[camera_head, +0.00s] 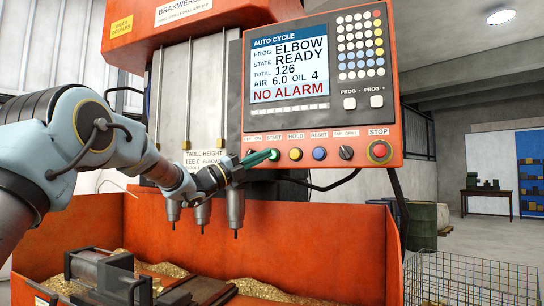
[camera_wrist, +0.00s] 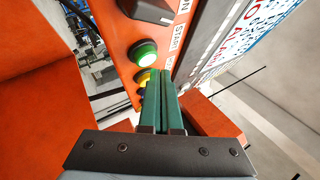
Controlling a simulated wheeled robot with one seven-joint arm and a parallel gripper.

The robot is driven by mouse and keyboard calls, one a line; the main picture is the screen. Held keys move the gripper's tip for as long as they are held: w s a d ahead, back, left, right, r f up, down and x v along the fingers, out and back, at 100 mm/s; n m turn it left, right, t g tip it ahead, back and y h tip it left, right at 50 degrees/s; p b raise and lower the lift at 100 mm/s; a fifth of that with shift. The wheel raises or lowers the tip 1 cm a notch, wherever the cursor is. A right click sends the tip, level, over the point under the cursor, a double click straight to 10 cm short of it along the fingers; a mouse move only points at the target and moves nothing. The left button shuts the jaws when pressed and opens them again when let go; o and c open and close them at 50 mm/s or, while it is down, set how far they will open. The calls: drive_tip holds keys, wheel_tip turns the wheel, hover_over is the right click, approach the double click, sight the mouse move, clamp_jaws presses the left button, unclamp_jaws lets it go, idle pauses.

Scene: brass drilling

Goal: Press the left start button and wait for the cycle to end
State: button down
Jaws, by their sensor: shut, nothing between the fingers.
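The green start button (camera_wrist: 145,53) sits under the START label in the wrist view, its centre bright. In the head view it is mostly hidden by my fingertips. My gripper (camera_head: 272,155) is shut and empty, its green fingers pointing at the panel's START place. In the wrist view my gripper (camera_wrist: 160,75) has its tips beside the green button, near the yellow one. I cannot tell whether they touch the panel. The screen (camera_head: 289,68) reads AUTO CYCLE, ELBOW, STATE READY, TOTAL 126, NO ALARM.
Drill spindles (camera_head: 203,213) hang below over an orange chip tray (camera_head: 310,235) with a clamp fixture (camera_head: 100,272). A wire basket (camera_head: 470,280) stands right.

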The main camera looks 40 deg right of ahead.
drive_tip(key=shift+d, duration=0.1)
drive_tip(key=shift+w+d, duration=0.15)
drive_tip(key=shift+d, duration=0.15)
